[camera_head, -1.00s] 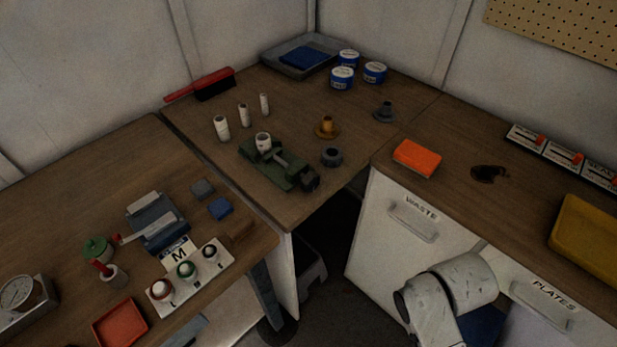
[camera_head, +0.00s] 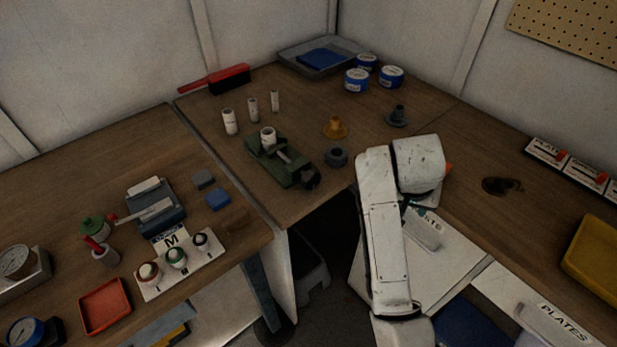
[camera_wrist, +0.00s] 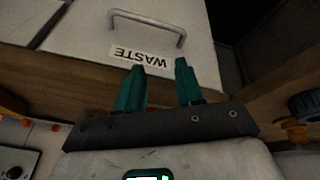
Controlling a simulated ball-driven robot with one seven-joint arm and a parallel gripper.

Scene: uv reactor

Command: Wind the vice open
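The green vice (camera_head: 274,162) lies on the corner bench in the head view, with a white cylinder (camera_head: 268,138) upright in it. Its dark handle end (camera_head: 311,179) points toward the bench's front edge. The width of its jaw gap is hard to tell. My gripper shows in the wrist view (camera_wrist: 158,88), with two teal fingers apart and nothing between them. It faces the white cabinet front marked WASTE. In the head view my arm stands to the right of the vice, and the gripper is hidden there. The vice does not show clearly in the wrist view.
A dark grey knob-like part (camera_head: 336,157) sits close right of the vice, and a yellow flanged part (camera_head: 335,127) is behind it. Several white cylinders (camera_head: 229,122) stand behind left. My arm hides most of the orange block. A gap separates the benches below the vice.

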